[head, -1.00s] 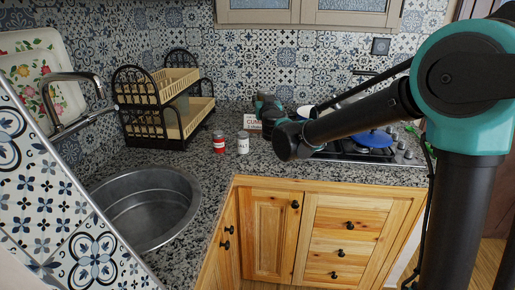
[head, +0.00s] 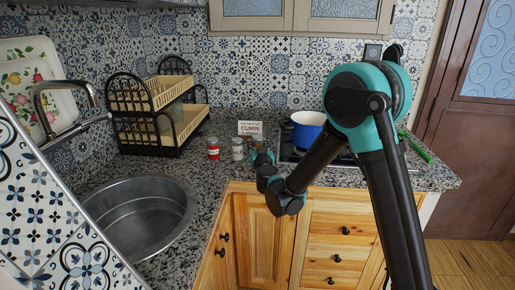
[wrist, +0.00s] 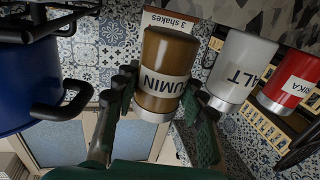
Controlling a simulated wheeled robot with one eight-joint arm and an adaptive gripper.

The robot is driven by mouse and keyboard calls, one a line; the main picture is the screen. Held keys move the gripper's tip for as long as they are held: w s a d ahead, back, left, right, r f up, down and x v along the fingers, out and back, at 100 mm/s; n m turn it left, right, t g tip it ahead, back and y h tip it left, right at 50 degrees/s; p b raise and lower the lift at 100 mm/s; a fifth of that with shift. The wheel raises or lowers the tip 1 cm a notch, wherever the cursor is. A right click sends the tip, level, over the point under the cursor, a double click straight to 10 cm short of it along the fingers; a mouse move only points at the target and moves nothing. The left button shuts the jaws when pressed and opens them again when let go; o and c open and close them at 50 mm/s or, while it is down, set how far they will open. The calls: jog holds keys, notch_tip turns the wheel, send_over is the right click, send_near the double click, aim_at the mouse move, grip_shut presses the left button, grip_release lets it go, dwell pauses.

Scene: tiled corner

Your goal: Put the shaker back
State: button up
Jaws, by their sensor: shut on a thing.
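My gripper (wrist: 160,105) is shut on the brown cumin shaker (wrist: 165,60), with one finger on each side, in the wrist view. That view is upside down; the shaker's label reads "UMIN". Beside it are a white shaker labelled "LT" (wrist: 240,65) and a red shaker (wrist: 290,82). In the head view, my gripper (head: 260,156) is on the counter's back part, just right of the white shaker (head: 237,149) and the red shaker (head: 213,148). The cumin shaker is mostly hidden there. I cannot tell whether it touches the counter.
A blue pot (head: 307,130) sits on the stove at right. A two-tier dish rack (head: 150,138) stands at left, and the sink (head: 140,218) is in front of it. Counter between sink and shakers is clear.

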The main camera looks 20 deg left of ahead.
jog(key=shift+f, duration=0.65)
jog(key=o, duration=1.2)
jog(key=shift+f, duration=0.1)
